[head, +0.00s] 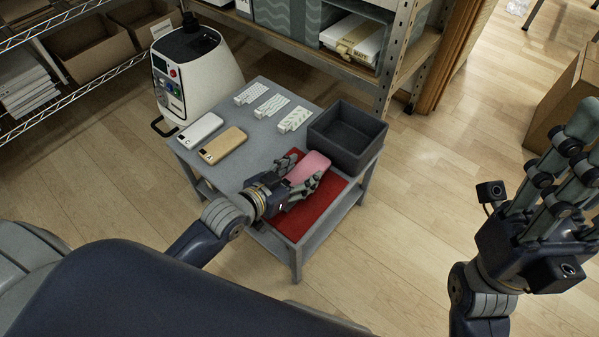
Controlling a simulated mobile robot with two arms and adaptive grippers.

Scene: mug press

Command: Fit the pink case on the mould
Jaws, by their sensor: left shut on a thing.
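The pink case (310,164) is in the hand of my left gripper (304,178), over the red mat (330,211) at the front right of the grey table. My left gripper is shut on it, and its fingers hide part of the case. I cannot tell whether the case touches the mat. I cannot make out for certain which thing is the mould. My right gripper (583,145) is at the far right, away from the table, with its fingers extended upward, open and empty.
A white phone-shaped piece (200,128) and a tan one (222,145) lie on the left of the grey table (246,170). Several patterned white strips (271,105) lie behind them. A dark open bin (347,136) stands at the right. A white machine (195,80) stands behind the table.

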